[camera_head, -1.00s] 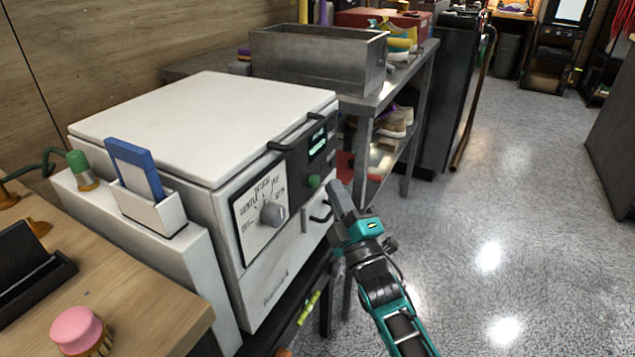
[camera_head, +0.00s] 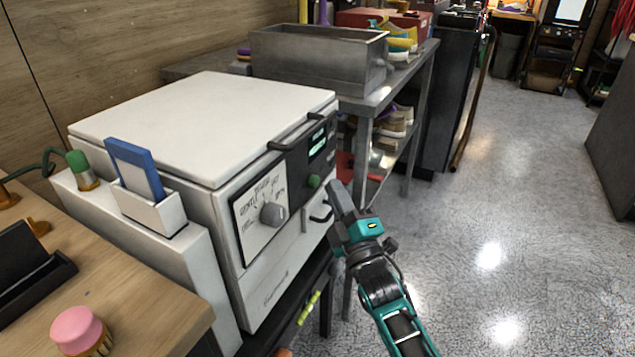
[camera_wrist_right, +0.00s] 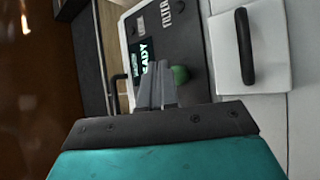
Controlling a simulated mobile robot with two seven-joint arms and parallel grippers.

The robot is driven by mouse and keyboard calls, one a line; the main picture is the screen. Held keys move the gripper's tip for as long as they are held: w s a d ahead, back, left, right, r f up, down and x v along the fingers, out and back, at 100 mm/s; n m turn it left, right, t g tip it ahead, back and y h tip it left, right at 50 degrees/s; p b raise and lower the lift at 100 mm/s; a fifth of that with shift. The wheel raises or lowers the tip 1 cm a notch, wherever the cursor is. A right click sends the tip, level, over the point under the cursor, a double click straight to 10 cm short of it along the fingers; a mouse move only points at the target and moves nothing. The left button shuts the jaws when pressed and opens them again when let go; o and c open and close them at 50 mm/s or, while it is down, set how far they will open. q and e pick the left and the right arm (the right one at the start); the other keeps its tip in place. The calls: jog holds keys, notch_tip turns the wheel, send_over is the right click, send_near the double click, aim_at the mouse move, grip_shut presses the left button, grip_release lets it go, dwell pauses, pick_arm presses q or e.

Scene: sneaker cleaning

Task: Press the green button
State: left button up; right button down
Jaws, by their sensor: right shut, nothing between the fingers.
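The green button (camera_head: 314,181) sits on the dark front panel of a white box-shaped machine (camera_head: 200,120), below a small lit display (camera_head: 317,141). A round grey dial (camera_head: 272,215) is to its left. My right gripper (camera_head: 337,190) is shut and empty, just right of the button in the head view. In the right wrist view the shut fingers (camera_wrist_right: 157,85) point at the panel, and the green button (camera_wrist_right: 180,75) shows right beside their tips, partly hidden. I cannot tell whether they touch. My left gripper is not in view.
A black handle (camera_wrist_right: 244,46) on a white drawer front is near the gripper in the wrist view. A metal table with a steel basin (camera_head: 315,62) stands behind the machine. A pink brush (camera_head: 78,328) is on the wooden bench. The floor at right is clear.

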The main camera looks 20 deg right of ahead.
jog(key=shift+w+a, duration=0.3)
jog(key=shift+w+a, duration=0.35)
jog(key=shift+w, duration=0.05)
dwell(1.0)
dwell(0.3)
jog(key=shift+s+d, duration=0.65)
jog(key=shift+s, duration=0.05)
